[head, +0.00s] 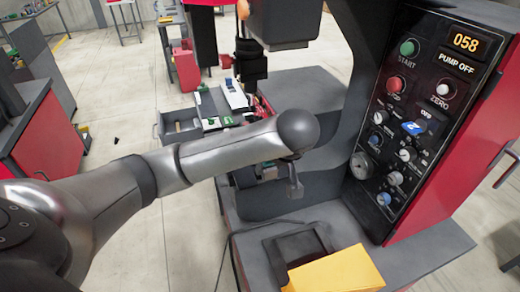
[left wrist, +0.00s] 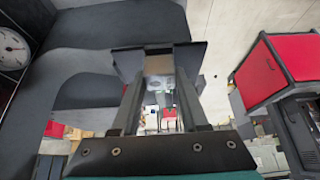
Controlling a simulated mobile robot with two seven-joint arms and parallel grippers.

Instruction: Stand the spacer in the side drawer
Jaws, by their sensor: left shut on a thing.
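My left gripper (head: 270,172) is partly hidden behind my own arm in the head view, above the grey machine base. In the left wrist view, its two dark fingers (left wrist: 160,72) close on a small pale tan piece (left wrist: 158,62) between the tips. That piece is probably the spacer, though its full shape is hidden. An open grey drawer (head: 158,131), likely the side drawer, sticks out beyond my arm in the head view. Small parts show in it, and the gripper is apart from it. My right gripper is not in view.
A control panel (head: 425,110) with knobs and a display stands at the right. A yellow block (head: 335,270) is at the front of the machine. A red cabinet (head: 45,140) stands at the left. Pale floor (head: 115,100) lies open between the cabinet and the drawer.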

